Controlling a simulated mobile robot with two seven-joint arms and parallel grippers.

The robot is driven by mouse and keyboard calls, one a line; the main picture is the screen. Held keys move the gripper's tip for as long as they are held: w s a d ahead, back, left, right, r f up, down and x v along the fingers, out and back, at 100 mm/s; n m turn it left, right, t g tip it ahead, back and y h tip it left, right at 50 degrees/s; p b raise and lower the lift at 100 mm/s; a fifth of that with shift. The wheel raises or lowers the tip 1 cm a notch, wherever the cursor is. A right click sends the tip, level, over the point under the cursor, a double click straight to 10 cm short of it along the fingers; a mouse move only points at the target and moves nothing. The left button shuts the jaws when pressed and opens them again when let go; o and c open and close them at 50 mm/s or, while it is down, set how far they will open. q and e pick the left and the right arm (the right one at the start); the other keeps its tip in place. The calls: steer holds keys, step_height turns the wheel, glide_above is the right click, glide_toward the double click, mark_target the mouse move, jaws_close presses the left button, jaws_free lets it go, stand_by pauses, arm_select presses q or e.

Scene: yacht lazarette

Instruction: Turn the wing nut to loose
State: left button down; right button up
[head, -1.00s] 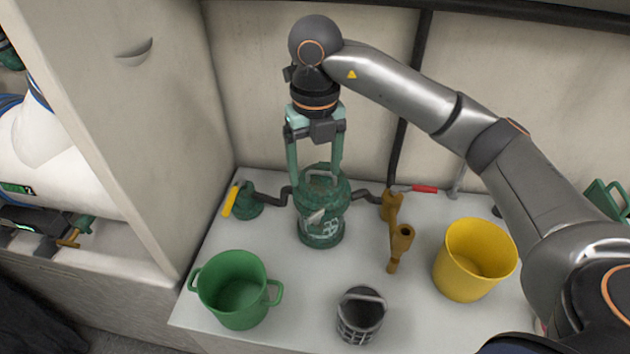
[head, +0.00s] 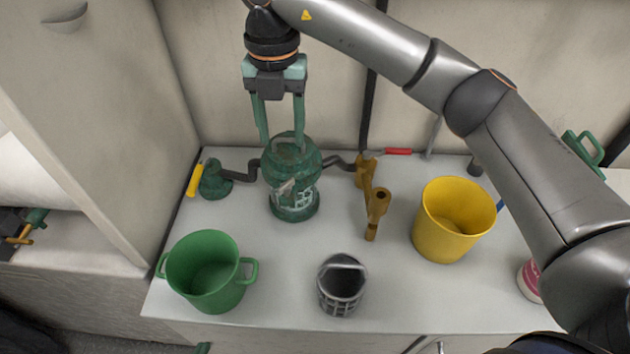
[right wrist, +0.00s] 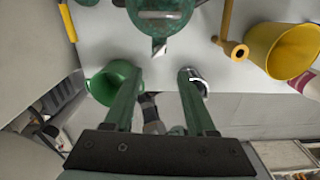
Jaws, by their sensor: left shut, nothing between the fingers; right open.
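The green strainer (head: 293,180) stands upright on the white counter, with a clear lower window. A bar-like piece on its lid (head: 290,146), which looks like the wing nut, is partly hidden by my fingers; a pale bar also shows on the lid in the right wrist view (right wrist: 160,14). A pale pointed tab sits on the strainer's front. My right gripper (head: 278,132) points down over the lid, fingers apart, one on each side, empty; contact cannot be told. Of my left gripper (head: 203,348), only a green tip shows at the bottom edge of the head view.
Dark pipes join the strainer to a yellow-handled valve (head: 215,180) and a bronze fitting (head: 376,200). A green bucket (head: 205,275), a dark basket (head: 341,286) and a yellow bucket (head: 452,222) stand around it. Bare counter lies between them. A cabinet wall rises at left.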

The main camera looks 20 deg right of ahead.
mark_target(286, 183)
step_height(286, 183, down, 12)
steer(key=shift+f, duration=0.25)
stand_by(0.3)
jaws_close()
stand_by(0.4)
